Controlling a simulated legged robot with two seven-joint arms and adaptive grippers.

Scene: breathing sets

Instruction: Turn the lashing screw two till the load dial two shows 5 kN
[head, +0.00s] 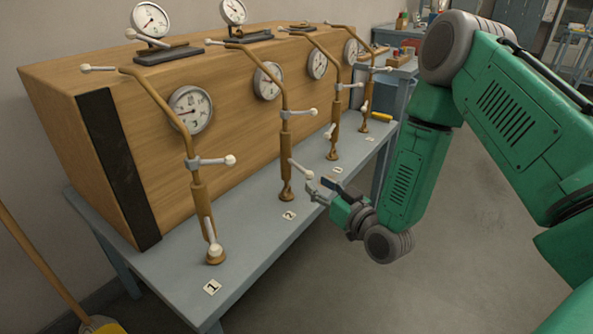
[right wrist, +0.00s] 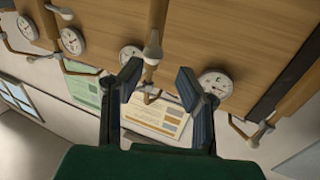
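Lashing screw two (head: 284,127) is a brown upright rod with white-knobbed handles, standing behind the "2" label (head: 289,215). Its lower handle (head: 300,170) points right, towards my right gripper. Load dial two (head: 267,81) is a round white dial on the wooden crate behind the screw; its reading is too small to make out. My right gripper (head: 321,190) is just right of screw two's foot. In the right wrist view its two dark fingers (right wrist: 160,85) are spread, with a pale-knobbed handle (right wrist: 152,52) beyond and between them. I see no contact. My left gripper is out of view.
Screw one (head: 198,200) stands nearer, at left; screw three (head: 335,125) and another (head: 367,95) stand farther back. The wooden crate (head: 110,70) fills the back of the grey table (head: 250,250). A broom (head: 45,265) leans at lower left. Floor right of the table is clear.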

